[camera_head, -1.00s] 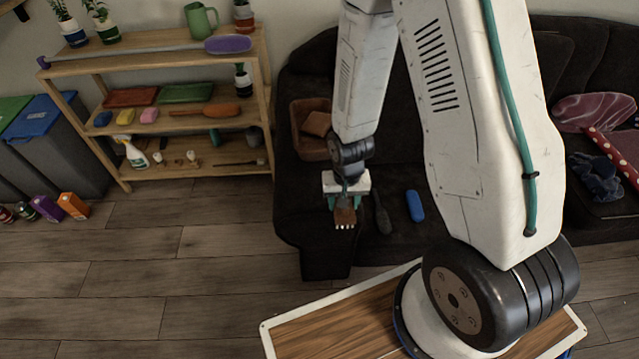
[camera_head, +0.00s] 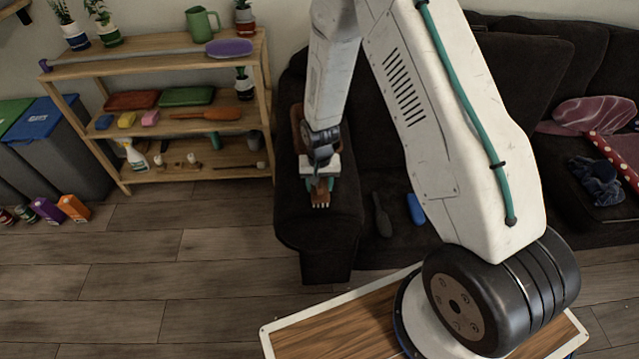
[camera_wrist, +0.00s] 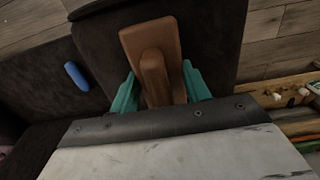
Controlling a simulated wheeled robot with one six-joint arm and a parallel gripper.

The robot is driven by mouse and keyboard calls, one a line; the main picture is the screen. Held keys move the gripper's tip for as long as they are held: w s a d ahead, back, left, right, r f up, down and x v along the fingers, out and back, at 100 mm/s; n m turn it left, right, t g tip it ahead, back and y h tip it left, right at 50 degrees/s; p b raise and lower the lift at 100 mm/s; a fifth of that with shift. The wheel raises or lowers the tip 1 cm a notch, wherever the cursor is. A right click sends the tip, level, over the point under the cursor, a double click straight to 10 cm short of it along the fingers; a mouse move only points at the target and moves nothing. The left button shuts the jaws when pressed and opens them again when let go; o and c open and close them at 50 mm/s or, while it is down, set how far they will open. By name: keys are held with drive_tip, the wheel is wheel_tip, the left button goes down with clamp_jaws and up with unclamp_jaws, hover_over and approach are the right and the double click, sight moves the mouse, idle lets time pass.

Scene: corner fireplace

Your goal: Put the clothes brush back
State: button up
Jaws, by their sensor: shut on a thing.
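My gripper (camera_head: 321,184) is shut on a brown wooden brush, which I take to be the clothes brush (camera_head: 320,196). It is over the left arm of the dark sofa, with pale bristle tips showing at its lower end. In the wrist view the brush (camera_wrist: 150,40) has a flat brown body with a raised grip between my teal fingers (camera_wrist: 160,88). My arm hides most of a brown basket (camera_head: 297,117) on the sofa arm.
A dark, long-handled item (camera_head: 382,216) and a blue item (camera_head: 416,209) lie on the sofa seat (camera_head: 395,245). A wooden shelf (camera_head: 190,130) with several items stands to the left. The floor (camera_head: 150,250) in front of it is clear.

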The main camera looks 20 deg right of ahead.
drive_tip(key=o, duration=0.9)
wheel_tip(320, 180, up, 13)
wheel_tip(320, 180, up, 9)
hover_over(325, 191)
drive_tip(key=s+d+r+n, duration=0.1)
drive_tip(key=s+r+n, duration=0.1)
drive_tip(key=s+r, duration=0.7)
drive_tip(key=shift+n+t, duration=0.6)
drive_tip(key=shift+n, duration=0.2)
drive_tip(key=s+r, duration=0.4)
drive_tip(key=s, duration=0.2)
drive_tip(key=s+d+r, duration=0.1)
drive_tip(key=s+r, duration=0.3)
drive_tip(key=s, duration=0.2)
drive_tip(key=s+r, duration=0.4)
drive_tip(key=s, duration=0.2)
drive_tip(key=shift+s+d+r, duration=0.2)
drive_tip(key=shift+s+r, duration=0.05)
